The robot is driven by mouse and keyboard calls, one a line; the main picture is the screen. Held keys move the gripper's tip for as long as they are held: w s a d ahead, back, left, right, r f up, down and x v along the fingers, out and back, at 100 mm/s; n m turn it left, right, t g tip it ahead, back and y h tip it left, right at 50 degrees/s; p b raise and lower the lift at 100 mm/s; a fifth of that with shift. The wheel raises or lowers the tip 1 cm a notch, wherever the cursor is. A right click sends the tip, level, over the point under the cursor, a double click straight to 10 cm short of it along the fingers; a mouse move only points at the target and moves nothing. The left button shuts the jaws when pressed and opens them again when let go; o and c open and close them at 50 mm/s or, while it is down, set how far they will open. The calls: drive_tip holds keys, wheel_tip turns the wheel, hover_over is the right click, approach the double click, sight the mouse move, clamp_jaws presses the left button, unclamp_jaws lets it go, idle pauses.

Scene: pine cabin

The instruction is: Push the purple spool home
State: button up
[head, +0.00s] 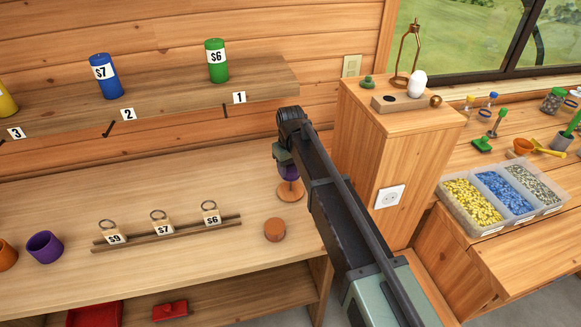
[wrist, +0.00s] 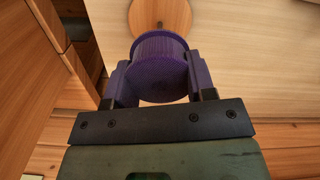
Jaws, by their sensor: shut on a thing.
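The purple spool (wrist: 160,70) is between the two fingers of my gripper (wrist: 160,82) in the wrist view. Both fingers press its sides. In the head view the spool (head: 288,173) shows only in part below my gripper (head: 285,160), as my arm covers much of it. A round wooden base (head: 289,194) with a thin post lies just under the spool, on the bench. The base also shows beyond the spool in the wrist view (wrist: 160,14). The spool stands above the base with a gap. I cannot tell how far the post goes into it.
A brown round block (head: 275,230) sits on the bench near the base. A rail with price tags (head: 165,233) and a purple cup (head: 45,247) are to the left. A wooden cabinet (head: 375,140) stands close on the right. A shelf with coloured cylinders (head: 150,92) runs above.

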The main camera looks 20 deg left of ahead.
sight(291, 190)
drive_tip(key=shift+f, duration=0.15)
drive_tip(key=shift+f+b, duration=2.95)
drive_tip(key=shift+b, duration=0.1)
drive_tip(key=shift+f, duration=0.25)
drive_tip(key=o, duration=1.1)
wheel_tip(291, 190, up, 11)
drive_tip(key=p, duration=1)
drive_tip(key=shift+p, duration=0.3)
